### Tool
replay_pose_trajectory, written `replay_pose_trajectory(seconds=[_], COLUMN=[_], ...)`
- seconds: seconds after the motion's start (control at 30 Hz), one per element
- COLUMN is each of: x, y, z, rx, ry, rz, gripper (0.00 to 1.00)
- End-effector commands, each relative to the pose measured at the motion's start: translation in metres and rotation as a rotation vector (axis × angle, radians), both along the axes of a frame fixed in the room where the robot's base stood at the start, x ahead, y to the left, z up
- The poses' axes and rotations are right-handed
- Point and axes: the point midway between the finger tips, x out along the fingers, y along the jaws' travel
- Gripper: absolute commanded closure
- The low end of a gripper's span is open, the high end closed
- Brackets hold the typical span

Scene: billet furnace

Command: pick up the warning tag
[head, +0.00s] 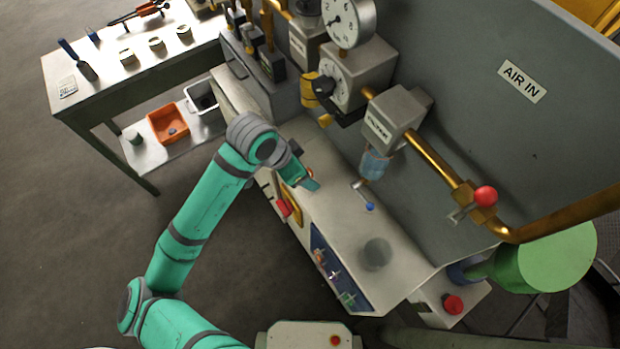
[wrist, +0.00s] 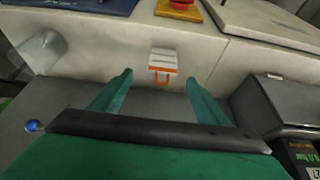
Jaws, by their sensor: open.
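A small white piece with an orange band and an orange loop (wrist: 163,62), which looks like the warning tag, lies on the pale console top in the wrist view. Its loop points toward me. My gripper (wrist: 158,80) is open, with one green finger to either side of the tag in the picture. I see no contact, and the height between them is hard to judge. In the head view my gripper (head: 301,179) is over the console top. The tag is mostly hidden there behind the fingers.
A blue-tipped lever (head: 370,206) and a filter bowl (head: 375,164) stand near my gripper. A red switch on a yellow plate (head: 283,208) is on the console front. The gauge block (head: 355,75) rises behind. A side table (head: 130,75) holds loose tools.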

Motion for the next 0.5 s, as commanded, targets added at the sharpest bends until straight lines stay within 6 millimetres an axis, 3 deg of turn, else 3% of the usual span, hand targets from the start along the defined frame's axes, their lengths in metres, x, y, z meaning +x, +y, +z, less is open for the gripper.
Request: replay_pose_trajectory(seconds=[0.1,0.37,0.5], x=[0.004,0.008,0.014], y=[-0.005,-0.01,-0.013], z=[-0.016,-0.033,-0.051], rx=[-0.002,0.0,-0.001], ry=[0.002,0.0,0.002], rz=[0.001,0.002,0.002], gripper=[0.31,0.31,0.31])
